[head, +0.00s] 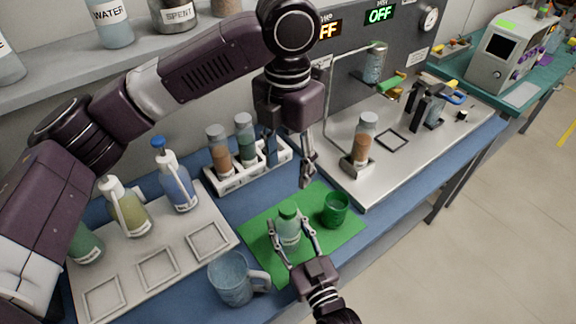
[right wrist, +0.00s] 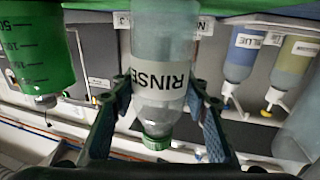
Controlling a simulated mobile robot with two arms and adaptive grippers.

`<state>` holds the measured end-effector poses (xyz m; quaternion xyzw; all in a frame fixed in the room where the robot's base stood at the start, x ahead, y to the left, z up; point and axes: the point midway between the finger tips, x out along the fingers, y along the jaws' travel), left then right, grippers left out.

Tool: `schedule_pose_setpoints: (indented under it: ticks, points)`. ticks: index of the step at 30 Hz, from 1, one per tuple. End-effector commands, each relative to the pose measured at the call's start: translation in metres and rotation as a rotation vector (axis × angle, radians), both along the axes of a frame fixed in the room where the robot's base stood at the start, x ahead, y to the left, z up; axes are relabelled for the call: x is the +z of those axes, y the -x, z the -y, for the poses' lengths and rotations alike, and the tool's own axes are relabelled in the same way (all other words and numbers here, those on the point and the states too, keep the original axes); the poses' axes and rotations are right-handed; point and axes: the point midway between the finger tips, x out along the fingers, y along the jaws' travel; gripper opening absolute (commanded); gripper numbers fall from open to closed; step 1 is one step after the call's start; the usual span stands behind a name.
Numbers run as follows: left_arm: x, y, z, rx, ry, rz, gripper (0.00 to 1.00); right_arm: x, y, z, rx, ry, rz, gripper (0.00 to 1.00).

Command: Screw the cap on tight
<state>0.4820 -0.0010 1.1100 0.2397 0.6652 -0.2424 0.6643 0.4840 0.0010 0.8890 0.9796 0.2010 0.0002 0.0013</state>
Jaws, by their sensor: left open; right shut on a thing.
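A small clear bottle (head: 289,234) with a green cap (head: 288,211) on top stands upright over the green mat (head: 335,245). My right gripper (head: 291,230) is shut on the bottle's body, one finger on each side. In the right wrist view the bottle (right wrist: 160,72) appears inverted, its label reads RINSE, and the green cap (right wrist: 156,142) sits on its neck. I cannot tell how tight the cap is. My left gripper (head: 288,168) is open and empty, pointing down above and behind the cap, apart from it.
A green cup (head: 336,211) stands on the mat just right of the bottle. A blue-grey mug (head: 230,281) is at the front left. A white rack (head: 243,177) with vials stands behind. Pump bottles (head: 178,188) stand on a tray at left. A vial (head: 363,140) stands on the metal plate.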

Motion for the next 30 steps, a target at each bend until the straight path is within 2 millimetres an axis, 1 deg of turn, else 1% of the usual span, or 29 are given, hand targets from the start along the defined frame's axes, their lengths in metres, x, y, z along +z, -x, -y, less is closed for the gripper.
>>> schedule_pose_setpoints:
  ticks: [1, 2, 7, 15, 19, 23, 30]
  points:
    - [0.0, 0.0, 0.0, 0.0, 0.0, 0.0, 0.49, 0.0, 0.0, 0.0, 0.0, 0.0, -0.001, 0.0]
    - [0.0, 0.0, 0.0, 0.0, 0.0, 0.0, 0.49, 0.0, 0.0, 0.0, 0.0, 0.0, -0.001, 0.44]
    - [0.0, 0.0, 0.0, 0.0, 0.0, 0.0, 0.49, 0.0, 0.0, 0.0, 0.0, 0.0, -0.001, 0.62]
    - [-0.001, 0.0, 0.0, 0.0, 0.0, 0.0, 0.49, 0.0, 0.001, 0.0, 0.0, 0.0, 0.0, 0.62]
    - [-0.001, 0.0, 0.0, 0.0, 0.0, 0.0, 0.49, -0.001, 0.008, 0.003, 0.0, 0.001, -0.002, 0.62]
    - [-0.001, 0.0, 0.0, 0.0, 0.0, 0.0, 0.49, -0.002, 0.027, 0.011, 0.001, 0.002, -0.005, 0.62]
    - [-0.001, 0.0, 0.0, 0.0, 0.0, 0.0, 0.49, -0.002, 0.073, 0.031, 0.001, 0.003, -0.004, 0.62]
